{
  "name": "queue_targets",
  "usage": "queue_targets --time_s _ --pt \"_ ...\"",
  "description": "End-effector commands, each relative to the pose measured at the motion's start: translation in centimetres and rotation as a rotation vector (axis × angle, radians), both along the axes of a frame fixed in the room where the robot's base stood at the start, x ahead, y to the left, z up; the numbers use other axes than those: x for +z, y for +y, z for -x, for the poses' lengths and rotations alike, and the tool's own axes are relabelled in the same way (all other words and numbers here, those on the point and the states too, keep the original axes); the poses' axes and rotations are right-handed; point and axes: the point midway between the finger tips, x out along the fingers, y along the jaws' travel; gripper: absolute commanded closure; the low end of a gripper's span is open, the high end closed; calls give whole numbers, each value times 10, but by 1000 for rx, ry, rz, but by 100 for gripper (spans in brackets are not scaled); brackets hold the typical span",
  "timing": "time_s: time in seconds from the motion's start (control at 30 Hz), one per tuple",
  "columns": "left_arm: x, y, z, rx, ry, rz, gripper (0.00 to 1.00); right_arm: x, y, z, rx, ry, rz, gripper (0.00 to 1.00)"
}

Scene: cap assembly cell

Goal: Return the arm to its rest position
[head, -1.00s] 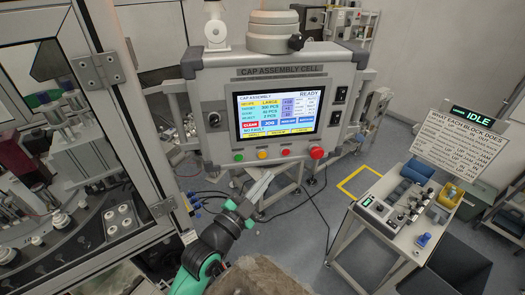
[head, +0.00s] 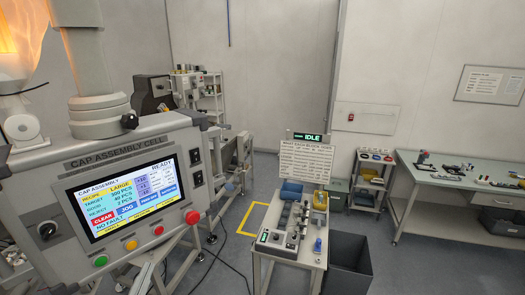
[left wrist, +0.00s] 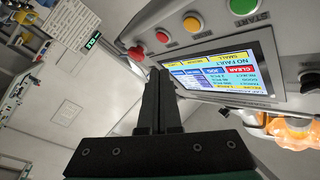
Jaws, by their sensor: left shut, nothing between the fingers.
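My left gripper (head: 146,274) shows at the bottom edge of the head view, just below the control panel. Only its grey fingers show there; the rest of the arm is cut off. In the left wrist view the two dark fingers (left wrist: 158,95) are together with nothing between them. The grey control panel (head: 118,150) with its lit screen (head: 122,196) stands at the left of the head view. The panel also shows, turned over, at the upper right of the left wrist view (left wrist: 205,20). The fingers appear apart from the panel. My right gripper is not in view.
The panel's red button (head: 192,217) is on its lower right corner. A small table (head: 283,250) with blocks and bins stands at centre, under an IDLE sign (head: 312,137). A dark bin (head: 349,268) is beside it. A workbench (head: 455,178) stands at right.

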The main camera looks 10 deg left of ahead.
Motion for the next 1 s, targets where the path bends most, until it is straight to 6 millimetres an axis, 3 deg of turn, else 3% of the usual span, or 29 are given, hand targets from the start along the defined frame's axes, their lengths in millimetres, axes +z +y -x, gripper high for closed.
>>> queue_targets --time_s 0.07,0.17,0.27,0.3,0.37,0.4,0.5,0.6,0.67,0.8,1.0 --pt "29 -13 -8 -27 -44 -10 100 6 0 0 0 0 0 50" --pt "91 -35 -14 -69 -153 -31 100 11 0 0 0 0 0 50" --pt "175 -64 -8 -119 -301 -51 100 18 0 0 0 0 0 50" --pt "209 -75 -1 -143 -363 -43 100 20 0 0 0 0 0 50" --pt "259 -92 14 -184 -452 -16 100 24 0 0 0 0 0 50" --pt "291 -102 26 -216 -511 12 100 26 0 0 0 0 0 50" --pt "362 -122 67 -309 -647 114 100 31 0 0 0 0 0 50" --pt "410 -131 111 -414 -748 264 100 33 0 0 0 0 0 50" --pt "412 -128 123 -465 -745 381 100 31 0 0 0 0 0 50" --pt "402 -127 115 -518 -689 533 100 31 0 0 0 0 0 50" --pt "401 -126 114 -526 -687 548 100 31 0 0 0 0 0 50"
